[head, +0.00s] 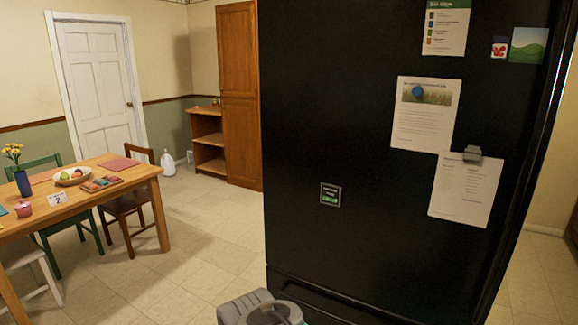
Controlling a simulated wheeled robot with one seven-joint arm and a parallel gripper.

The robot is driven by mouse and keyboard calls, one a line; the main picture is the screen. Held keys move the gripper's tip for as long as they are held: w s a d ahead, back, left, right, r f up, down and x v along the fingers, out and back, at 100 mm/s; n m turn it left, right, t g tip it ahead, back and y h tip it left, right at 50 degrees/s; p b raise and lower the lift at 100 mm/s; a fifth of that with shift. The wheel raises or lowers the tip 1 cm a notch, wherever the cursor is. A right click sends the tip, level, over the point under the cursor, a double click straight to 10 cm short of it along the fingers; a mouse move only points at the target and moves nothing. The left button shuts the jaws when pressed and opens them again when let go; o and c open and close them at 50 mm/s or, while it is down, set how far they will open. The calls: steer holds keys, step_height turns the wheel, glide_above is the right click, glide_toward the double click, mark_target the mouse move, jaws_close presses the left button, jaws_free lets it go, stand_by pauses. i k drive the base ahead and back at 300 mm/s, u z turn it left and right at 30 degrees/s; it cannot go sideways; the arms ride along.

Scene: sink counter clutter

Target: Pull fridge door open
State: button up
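The black fridge (350,235) fills the middle and right of the head view, close in front of me. Its large upper panel carries papers and magnets. A seam runs across near the bottom, with a dark horizontal bar (335,300) below it. A thin, lighter vertical edge (541,135) runs down the right side. I see no gap at the upper panel, and I cannot make out an upper door handle. A grey part of my arm shows at the bottom edge, in front of the fridge's lower left corner. My gripper's fingers are not in view.
A wooden table (110,185) with a fruit bowl (70,177) and a vase (22,183) stands at left, with chairs around it. A white door (98,85) and a tall wooden cabinet (238,100) are behind. Tiled floor (190,235) is clear between table and fridge.

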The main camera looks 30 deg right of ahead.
mark_target(330, 70)
steer(key=z, duration=0.75)
steer(key=k, duration=0.2)
steer(key=z, duration=0.85)
